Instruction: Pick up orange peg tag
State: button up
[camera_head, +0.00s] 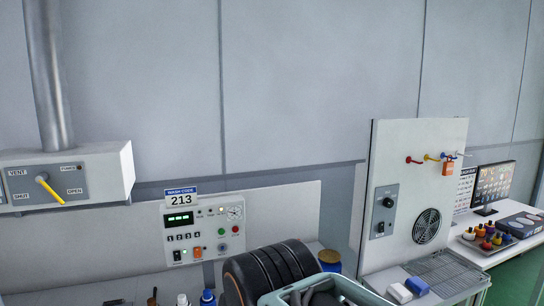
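The orange peg tag (449,165) is small and hangs at the upper right of an upright white panel, below the row of coloured pegs. The red peg (414,160) is at the left of the row, the yellow peg (433,157) is in the middle, and the blue peg (454,154) is at the right by the tag. How the tag is hooked is too small to tell. My gripper does not show in this view.
The panel (395,160) also bears a dial box and a round fan grille (426,226). A wire rack (450,272) with white and blue blocks lies below it. Dark ribbed rounded shapes (270,268) and a pale teal rim (345,285) fill the bottom middle.

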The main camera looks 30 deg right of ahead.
aim_at(448, 167)
jog(key=z, duration=2.1)
jog(key=i+l, duration=0.25)
jog(key=i, duration=0.25)
jog(key=i+l+z, duration=0.1)
jog(key=i+l, duration=0.15)
jog(key=i, duration=0.2)
